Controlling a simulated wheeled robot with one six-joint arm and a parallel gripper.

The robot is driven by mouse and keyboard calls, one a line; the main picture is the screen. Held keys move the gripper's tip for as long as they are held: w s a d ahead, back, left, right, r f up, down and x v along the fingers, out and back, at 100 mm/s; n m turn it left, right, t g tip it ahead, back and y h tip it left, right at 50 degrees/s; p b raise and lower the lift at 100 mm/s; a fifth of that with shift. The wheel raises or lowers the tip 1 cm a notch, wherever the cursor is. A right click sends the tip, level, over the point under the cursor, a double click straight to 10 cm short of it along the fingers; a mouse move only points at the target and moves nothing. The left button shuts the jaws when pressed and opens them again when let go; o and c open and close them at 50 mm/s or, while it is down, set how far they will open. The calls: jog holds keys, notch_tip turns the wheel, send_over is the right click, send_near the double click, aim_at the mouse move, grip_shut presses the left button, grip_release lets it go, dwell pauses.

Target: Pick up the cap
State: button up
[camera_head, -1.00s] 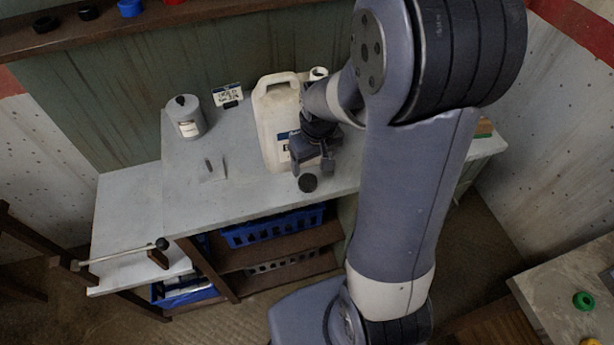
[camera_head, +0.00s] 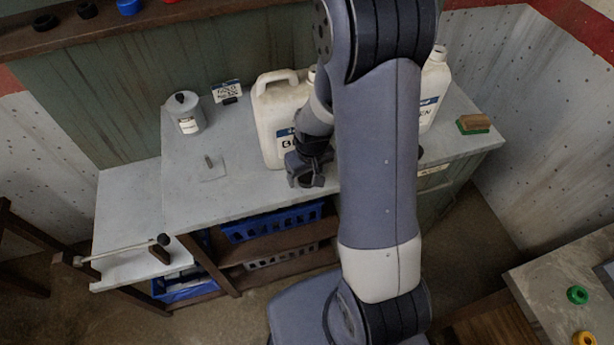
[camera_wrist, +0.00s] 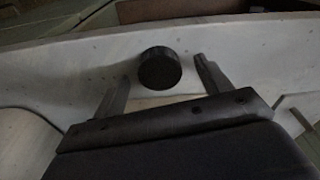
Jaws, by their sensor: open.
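A round black cap (camera_wrist: 160,68) lies on the light worktop near its front edge in the wrist view. My gripper (camera_wrist: 163,75) is open, with one finger on each side of the cap. The cap appears between the fingertips and slightly beyond them; gaps show on both sides. In the head view my gripper (camera_head: 306,182) is low over the worktop's front edge, in front of a white jug (camera_head: 272,112). The cap cannot be made out there, hidden by the gripper.
A blue crate (camera_head: 270,223) sits below. Green (camera_head: 577,295) and yellow (camera_head: 585,339) rings lie on the side table.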

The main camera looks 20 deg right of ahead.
jog(key=c, duration=1)
jog(key=shift+r, duration=0.15)
jog(key=shift+c, duration=0.2)
